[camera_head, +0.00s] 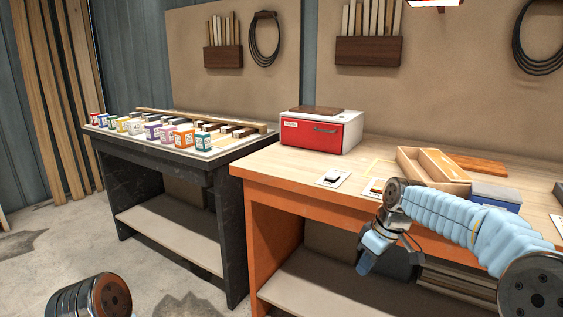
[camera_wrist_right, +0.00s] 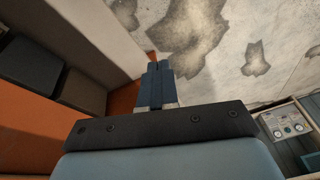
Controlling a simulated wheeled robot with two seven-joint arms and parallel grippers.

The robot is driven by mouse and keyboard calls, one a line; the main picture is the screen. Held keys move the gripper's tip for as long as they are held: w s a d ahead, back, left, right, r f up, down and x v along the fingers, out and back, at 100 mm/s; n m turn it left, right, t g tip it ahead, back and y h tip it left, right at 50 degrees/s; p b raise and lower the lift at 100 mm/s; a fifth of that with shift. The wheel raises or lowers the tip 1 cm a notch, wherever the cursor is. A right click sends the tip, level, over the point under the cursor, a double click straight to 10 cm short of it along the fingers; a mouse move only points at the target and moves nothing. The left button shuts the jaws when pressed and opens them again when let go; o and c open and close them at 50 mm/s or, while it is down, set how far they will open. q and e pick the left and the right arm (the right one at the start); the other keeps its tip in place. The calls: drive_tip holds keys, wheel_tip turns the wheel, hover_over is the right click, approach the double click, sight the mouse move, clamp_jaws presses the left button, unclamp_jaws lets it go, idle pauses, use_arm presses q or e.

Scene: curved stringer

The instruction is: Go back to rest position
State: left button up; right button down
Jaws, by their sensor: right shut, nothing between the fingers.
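My right arm reaches in from the right in the head view, and its gripper (camera_head: 366,264) hangs pointing down in front of the orange workbench (camera_head: 300,193). In the right wrist view the right gripper's fingers (camera_wrist_right: 158,70) are together with nothing between them, and the floor shows beyond them. A rounded dark end of my left arm shows at the lower left of the head view. The left gripper is not in view.
On the orange bench stand a red and white box (camera_head: 322,130), an open wooden tray (camera_head: 432,168) and small cards. A dark table (camera_head: 215,178) at left holds several small coloured boxes. Bare concrete floor (camera_head: 150,268) lies in front.

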drive_tip(key=s+a+f+m, duration=0.2)
drive_tip(key=s+f, duration=0.1)
drive_tip(key=f, duration=0.7)
drive_tip(key=s+a+f+m+y, duration=0.1)
drive_tip(key=s+a+f, duration=0.15)
drive_tip(key=f, duration=0.65)
drive_tip(key=s+a+f+m, duration=0.2)
drive_tip(key=s+f, duration=0.2)
drive_tip(key=f, duration=0.6)
drive_tip(key=s+a+f+m, duration=0.1)
drive_tip(key=s+f, duration=0.3)
drive_tip(key=s, duration=0.5)
drive_tip(key=s+a+f+m+g, duration=0.1)
drive_tip(key=s+a+f+m, duration=0.1)
drive_tip(key=s+f, duration=0.3)
drive_tip(key=s+m, duration=0.1)
drive_tip(key=s, duration=0.2)
drive_tip(key=shift+s+f+m+y, duration=0.3)
drive_tip(key=shift+s+m, duration=0.1)
